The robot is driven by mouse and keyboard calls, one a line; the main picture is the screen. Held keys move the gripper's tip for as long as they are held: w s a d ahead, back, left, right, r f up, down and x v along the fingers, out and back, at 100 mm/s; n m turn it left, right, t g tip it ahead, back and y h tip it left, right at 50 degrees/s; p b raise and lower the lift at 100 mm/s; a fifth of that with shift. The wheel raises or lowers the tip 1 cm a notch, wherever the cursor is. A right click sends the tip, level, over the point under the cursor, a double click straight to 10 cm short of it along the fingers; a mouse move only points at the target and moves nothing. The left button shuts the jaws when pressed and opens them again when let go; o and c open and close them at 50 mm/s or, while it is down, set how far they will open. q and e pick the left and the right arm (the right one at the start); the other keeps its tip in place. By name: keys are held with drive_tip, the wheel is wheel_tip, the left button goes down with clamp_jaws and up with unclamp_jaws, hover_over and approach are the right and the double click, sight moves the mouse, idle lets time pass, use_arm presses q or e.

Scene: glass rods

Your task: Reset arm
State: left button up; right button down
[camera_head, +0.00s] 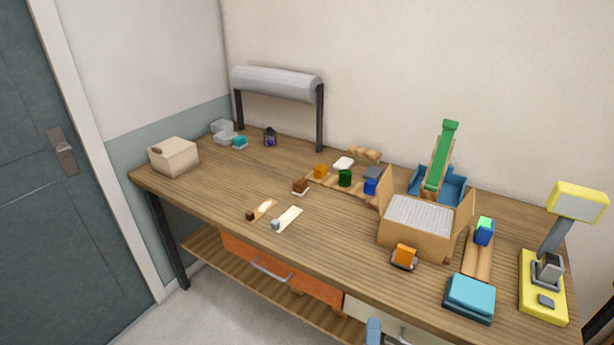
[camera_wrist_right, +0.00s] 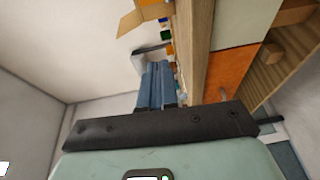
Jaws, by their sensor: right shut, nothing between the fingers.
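My right gripper (camera_head: 373,328) shows at the bottom edge of the head view as small blue fingertips in front of the workbench's front edge. In the right wrist view its two blue fingers (camera_wrist_right: 157,70) lie side by side, shut, with nothing between them. The wooden workbench (camera_head: 330,240) stands beyond it; its edge also runs along the right of the wrist view (camera_wrist_right: 196,50). The gripper is apart from the things on the bench. My left gripper is not in view.
An open cardboard box (camera_head: 415,246), a teal block (camera_head: 470,297) and a yellow device (camera_head: 543,298) stand on the right of the bench. A beige box (camera_head: 174,157) sits at the far left. An orange drawer (camera_head: 275,270) is under the top.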

drive_tip(key=s+d+f+m+g+y+p, duration=0.1)
drive_tip(key=s+f+m+g+y, duration=0.2)
drive_tip(key=f, duration=0.7)
drive_tip(key=s+d+f+m+g+p, duration=0.1)
drive_tip(key=s+f+m+g+p, duration=0.15)
drive_tip(key=f+m+g, duration=0.6)
use_arm(q)
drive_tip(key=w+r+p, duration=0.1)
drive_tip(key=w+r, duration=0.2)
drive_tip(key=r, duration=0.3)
drive_tip(key=shift+p, duration=0.35)
use_arm(e)
drive_tip(key=s+a+f+m+g+y, duration=0.2)
drive_tip(key=s+f, duration=0.4)
drive_tip(key=s, duration=0.3)
drive_tip(key=s+a+f+m+g+y, duration=0.1)
drive_tip(key=s+f+m+g, duration=0.3)
drive_tip(key=s, duration=0.6)
drive_tip(key=shift+s+a+f+m+g+y, duration=0.25)
drive_tip(key=shift+a+f+m+g+y, duration=0.15)
drive_tip(key=shift+f+m+y, duration=0.35)
drive_tip(key=shift+f, duration=0.1)
